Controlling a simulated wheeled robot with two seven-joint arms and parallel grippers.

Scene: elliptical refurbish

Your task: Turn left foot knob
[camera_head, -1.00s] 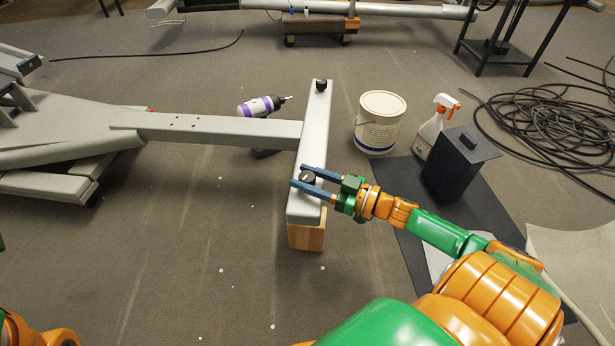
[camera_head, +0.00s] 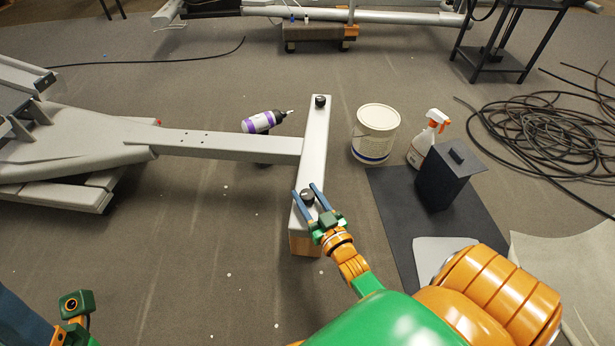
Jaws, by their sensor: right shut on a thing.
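A grey T-shaped foot bar (camera_head: 314,140) lies across the end of a long grey beam (camera_head: 225,146). A black knob (camera_head: 307,196) sits on its near end, and another black knob (camera_head: 320,100) sits on its far end. My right gripper (camera_head: 308,192) is at the near knob, with one blue finger on each side of it, shut on it. My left gripper (camera_head: 75,304) shows partly at the lower left, away from the foot bar; its fingers cannot be made out clearly.
A wooden block (camera_head: 304,244) supports the near end of the bar. A white bucket (camera_head: 376,133), a spray bottle (camera_head: 428,138) and a black box (camera_head: 447,176) stand to the right. Black cable (camera_head: 545,135) lies coiled beyond them.

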